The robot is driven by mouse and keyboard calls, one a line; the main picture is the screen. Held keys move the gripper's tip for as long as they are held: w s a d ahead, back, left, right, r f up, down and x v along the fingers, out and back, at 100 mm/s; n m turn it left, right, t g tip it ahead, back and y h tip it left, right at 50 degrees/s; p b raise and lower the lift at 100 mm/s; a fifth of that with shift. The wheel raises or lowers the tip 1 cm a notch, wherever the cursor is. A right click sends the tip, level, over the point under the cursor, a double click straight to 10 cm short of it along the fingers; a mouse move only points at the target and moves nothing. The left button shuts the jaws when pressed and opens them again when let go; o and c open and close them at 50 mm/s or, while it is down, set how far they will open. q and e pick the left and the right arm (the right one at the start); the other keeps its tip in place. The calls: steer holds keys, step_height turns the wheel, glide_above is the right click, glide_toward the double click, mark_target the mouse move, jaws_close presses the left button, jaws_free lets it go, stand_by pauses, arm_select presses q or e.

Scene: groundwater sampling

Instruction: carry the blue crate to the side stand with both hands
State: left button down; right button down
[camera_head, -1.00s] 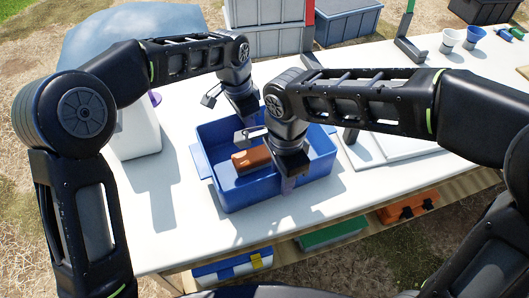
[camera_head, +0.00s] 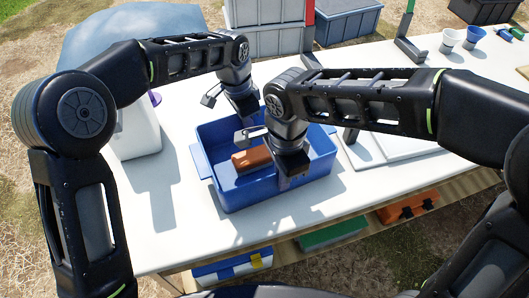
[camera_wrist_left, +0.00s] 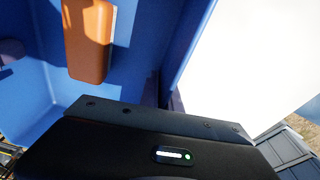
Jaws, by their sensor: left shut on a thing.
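The blue crate (camera_head: 245,195) stands on the white table, with an orange-brown block (camera_head: 252,158) inside. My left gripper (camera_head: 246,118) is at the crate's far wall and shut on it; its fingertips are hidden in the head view. In the left wrist view, the crate's blue wall (camera_wrist_left: 140,50) runs down behind the gripper body, with the block (camera_wrist_left: 88,40) inside. My right gripper (camera_head: 291,178) is at the crate's near wall, pointing down; its jaws are too small and dark to tell whether they hold the rim. I cannot identify the side stand.
A white container (camera_head: 138,135) stands left of the crate. Grey crates (camera_head: 265,38) are stacked behind. A white board (camera_head: 390,147) lies to the right. Several cases, one green (camera_head: 333,233) and one orange (camera_head: 405,207), sit on a shelf below. Two cups (camera_head: 450,40) stand far right.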

steer(key=shift+r, duration=0.1)
stand_by(0.8)
